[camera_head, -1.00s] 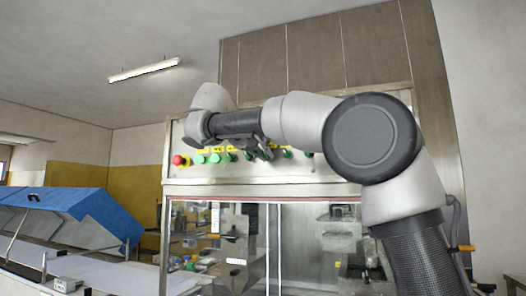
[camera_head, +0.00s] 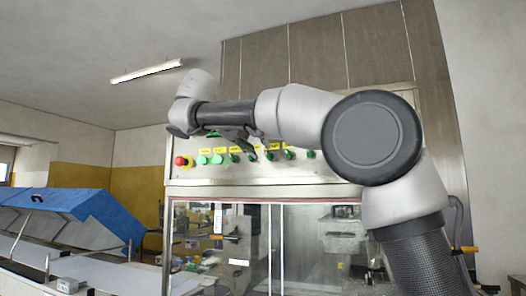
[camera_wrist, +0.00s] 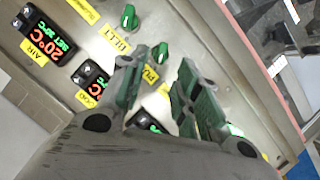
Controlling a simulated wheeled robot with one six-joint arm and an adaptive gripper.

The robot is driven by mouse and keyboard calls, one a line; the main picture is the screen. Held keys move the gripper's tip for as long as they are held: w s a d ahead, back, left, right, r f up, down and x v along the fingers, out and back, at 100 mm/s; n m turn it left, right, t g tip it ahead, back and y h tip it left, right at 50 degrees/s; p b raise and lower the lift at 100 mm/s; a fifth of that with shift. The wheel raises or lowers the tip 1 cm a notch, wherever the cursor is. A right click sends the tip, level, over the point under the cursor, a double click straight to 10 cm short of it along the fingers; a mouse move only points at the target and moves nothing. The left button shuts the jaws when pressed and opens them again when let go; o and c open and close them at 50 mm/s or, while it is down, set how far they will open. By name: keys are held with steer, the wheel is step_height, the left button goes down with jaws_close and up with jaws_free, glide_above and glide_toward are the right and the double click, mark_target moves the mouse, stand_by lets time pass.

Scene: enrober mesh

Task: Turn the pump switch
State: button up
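The control panel (camera_head: 200,175) carries a row of green knobs under small yellow labels in the head view. In the wrist view the pump switch (camera_wrist: 161,52) is a green knob beside a yellow label that starts "PU", the rest hidden by a finger. My gripper (camera_wrist: 164,60) is open and empty, with its fingertips either side of that knob in the picture. I cannot tell whether they touch it or stop short of the panel. In the head view my gripper (camera_head: 243,142) is in front of the panel, partly hidden by my arm.
The belt knob (camera_wrist: 129,17) sits beside the pump switch. Lit temperature displays (camera_wrist: 48,44) are nearby. A red button (camera_head: 181,162) is at the panel's left end. Glass doors (camera_head: 240,245) are below. A blue-covered conveyor (camera_head: 80,205) stands at the left.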

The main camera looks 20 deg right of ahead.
steer(key=v, duration=0.7)
stand_by(0.3)
